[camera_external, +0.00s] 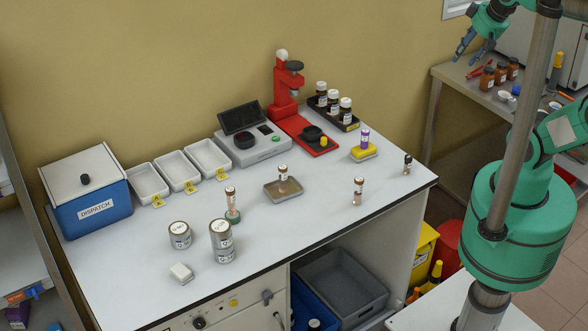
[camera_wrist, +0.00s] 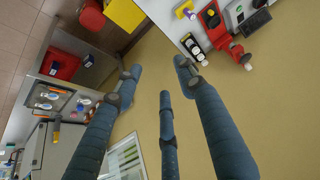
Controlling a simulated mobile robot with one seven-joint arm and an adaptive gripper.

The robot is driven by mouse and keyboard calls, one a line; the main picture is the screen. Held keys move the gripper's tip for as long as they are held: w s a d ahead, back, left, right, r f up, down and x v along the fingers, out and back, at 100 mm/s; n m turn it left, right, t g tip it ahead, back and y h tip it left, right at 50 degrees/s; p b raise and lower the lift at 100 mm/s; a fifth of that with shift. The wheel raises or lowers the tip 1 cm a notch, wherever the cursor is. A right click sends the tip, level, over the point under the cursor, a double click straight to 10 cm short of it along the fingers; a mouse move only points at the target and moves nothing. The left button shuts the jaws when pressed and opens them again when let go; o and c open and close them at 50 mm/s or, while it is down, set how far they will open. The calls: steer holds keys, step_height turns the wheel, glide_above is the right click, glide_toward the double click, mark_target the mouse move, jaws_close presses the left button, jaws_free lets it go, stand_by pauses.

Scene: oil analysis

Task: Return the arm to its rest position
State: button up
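My arm (camera_external: 520,215) stands at the right of the external view, and its upper part runs out of the frame. My gripper (camera_external: 473,50) hangs at the top right, above the side bench and well clear of the white lab bench. In the wrist view my gripper (camera_wrist: 157,72) shows blue fingers spread apart with nothing between them. It is open and empty. The fingers point across the bare wall, and no object touches them.
The lab bench (camera_external: 330,210) holds a blue dispatch box (camera_external: 92,205), white trays (camera_external: 178,170), a red press (camera_external: 284,90), several vials and tins (camera_external: 221,245). The metal side bench (camera_external: 445,72) carries brown bottles (camera_external: 487,78). A grey pole (camera_external: 522,120) crosses in front of my arm.

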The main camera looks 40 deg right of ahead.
steer(key=shift+f, duration=0.1)
stand_by(0.3)
step_height(320, 180, down, 4)
steer(key=b, duration=0.4)
steer(key=shift+f+b, duration=0.25)
steer(key=shift+b, duration=0.15)
